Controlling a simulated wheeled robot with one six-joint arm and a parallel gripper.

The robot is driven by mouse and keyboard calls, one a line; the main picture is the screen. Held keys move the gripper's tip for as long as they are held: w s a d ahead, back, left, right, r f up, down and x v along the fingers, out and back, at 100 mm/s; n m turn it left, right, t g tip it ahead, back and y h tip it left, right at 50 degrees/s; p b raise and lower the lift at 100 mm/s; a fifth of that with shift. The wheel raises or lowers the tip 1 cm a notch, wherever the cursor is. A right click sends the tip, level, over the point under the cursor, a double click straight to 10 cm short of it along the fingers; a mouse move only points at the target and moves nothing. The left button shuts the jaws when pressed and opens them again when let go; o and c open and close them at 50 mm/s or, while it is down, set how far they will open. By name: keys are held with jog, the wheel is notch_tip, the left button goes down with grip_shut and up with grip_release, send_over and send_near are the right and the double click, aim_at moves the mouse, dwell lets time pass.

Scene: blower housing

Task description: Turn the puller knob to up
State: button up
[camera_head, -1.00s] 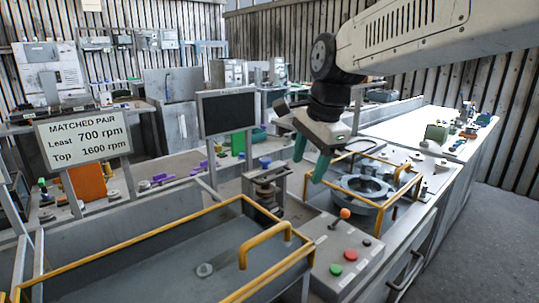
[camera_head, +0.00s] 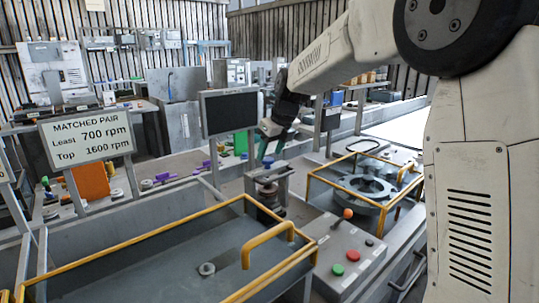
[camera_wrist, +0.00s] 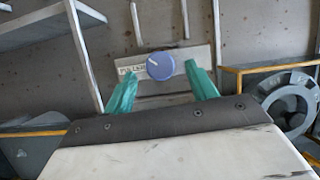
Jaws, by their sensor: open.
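The blue round knob (camera_wrist: 160,66) sits on a pale labelled plate (camera_wrist: 127,72) in the wrist view; the label's small text is hard to read. A short light mark on the knob points to the upper left. My gripper (camera_wrist: 160,75) is open, with one green finger on each side of the knob and clear gaps to it. The fingers do not appear to touch it.
A dark screen (camera_head: 230,112) stands left of my gripper. A yellow-railed tray (camera_head: 150,262) is in front, and a yellow-railed frame around a round housing (camera_head: 366,190) is to the right. A button box (camera_head: 343,250) with an orange-tipped lever stands between them.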

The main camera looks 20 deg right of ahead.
jog(key=shift+x, duration=0.9)
jog(key=c, duration=1)
jog(key=shift+n, duration=0.3)
